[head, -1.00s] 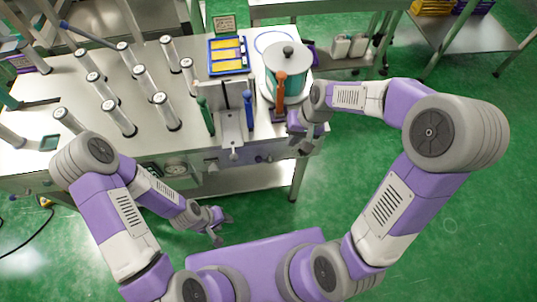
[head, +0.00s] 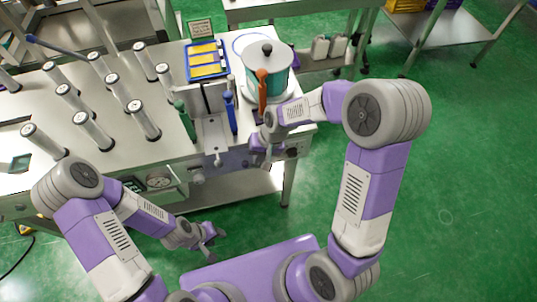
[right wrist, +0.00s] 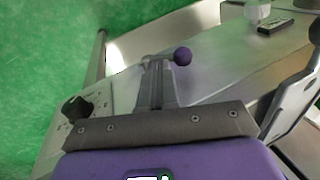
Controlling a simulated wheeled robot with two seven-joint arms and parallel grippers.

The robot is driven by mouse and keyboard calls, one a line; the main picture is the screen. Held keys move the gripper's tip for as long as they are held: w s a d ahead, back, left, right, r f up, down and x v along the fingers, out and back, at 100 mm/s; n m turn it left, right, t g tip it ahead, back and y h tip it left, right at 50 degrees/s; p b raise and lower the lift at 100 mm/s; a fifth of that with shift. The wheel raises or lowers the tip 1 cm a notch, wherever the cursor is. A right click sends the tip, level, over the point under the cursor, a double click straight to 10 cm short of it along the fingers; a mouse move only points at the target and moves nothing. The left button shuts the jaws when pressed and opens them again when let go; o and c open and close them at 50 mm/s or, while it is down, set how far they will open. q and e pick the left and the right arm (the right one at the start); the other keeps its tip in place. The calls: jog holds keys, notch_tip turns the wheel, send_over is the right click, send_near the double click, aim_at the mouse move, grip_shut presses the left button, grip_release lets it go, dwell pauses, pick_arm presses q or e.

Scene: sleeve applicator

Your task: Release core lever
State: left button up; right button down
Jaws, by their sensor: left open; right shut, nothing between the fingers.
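Upright levers stand at the bench's front: a green handle (head: 183,120), a blue handle (head: 230,112) and an orange handle (head: 262,92) before the lidded pot. I cannot tell which is the core lever. My right gripper (head: 262,157) is at the bench's front edge, below the orange handle and apart from it. In the right wrist view its fingers (right wrist: 155,82) are together and empty. A purple ball knob (right wrist: 182,56) shows close to their tips; contact is unclear. My left gripper (head: 213,235) is open in free air before the bench, low and away from the levers.
Several clear cylinders (head: 75,98) stand on the steel bench at the left. A blue tray with yellow strips (head: 207,62) and the lidded pot (head: 267,70) stand behind the levers. A second steel table (head: 300,12) is behind. Green floor (head: 450,180) is open at the right.

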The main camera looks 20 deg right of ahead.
jog(key=shift+w+a, duration=0.15)
jog(key=shift+a, duration=0.3)
jog(key=a+h+p, duration=0.1)
jog(key=p, duration=0.1)
jog(key=shift+p, duration=0.4)
jog(key=shift+a+f, duration=0.1)
jog(key=shift+a, duration=0.15)
jog(key=shift+a+f, duration=0.15)
jog(key=shift+a, duration=0.05)
